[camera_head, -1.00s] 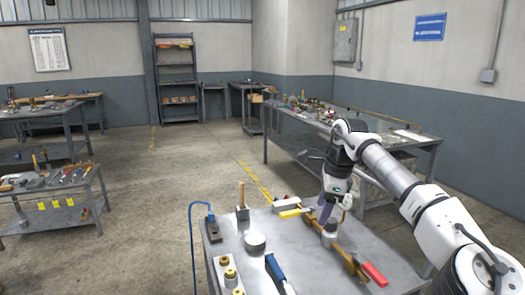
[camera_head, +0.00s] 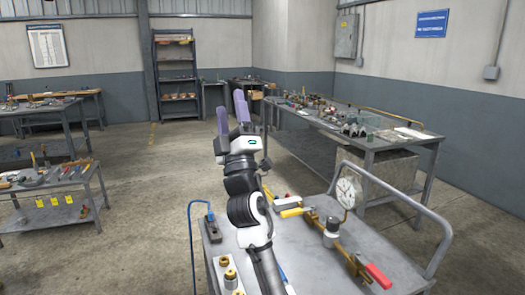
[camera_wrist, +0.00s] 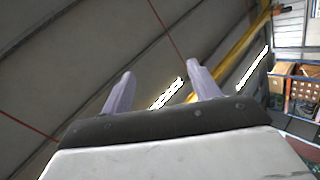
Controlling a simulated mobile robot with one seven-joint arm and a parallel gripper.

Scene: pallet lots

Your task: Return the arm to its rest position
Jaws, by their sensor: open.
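My gripper (camera_head: 232,112) is raised above the metal cart (camera_head: 310,265) in the head view, its two purple fingers pointing up. The fingers stand apart with nothing between them. In the wrist view my gripper (camera_wrist: 160,90) is also open and empty, facing a sloping grey surface with a yellow beam. My arm is upright over the left part of the cart and hides some of what lies there.
The cart carries a round dial gauge (camera_head: 347,192), a red-handled tool (camera_head: 377,275), a yellow-handled tool (camera_head: 295,212) and brass-topped pieces (camera_head: 230,278). A cluttered workbench (camera_head: 350,130) stands behind right. A tool table (camera_head: 50,185) is at left. Open floor lies between.

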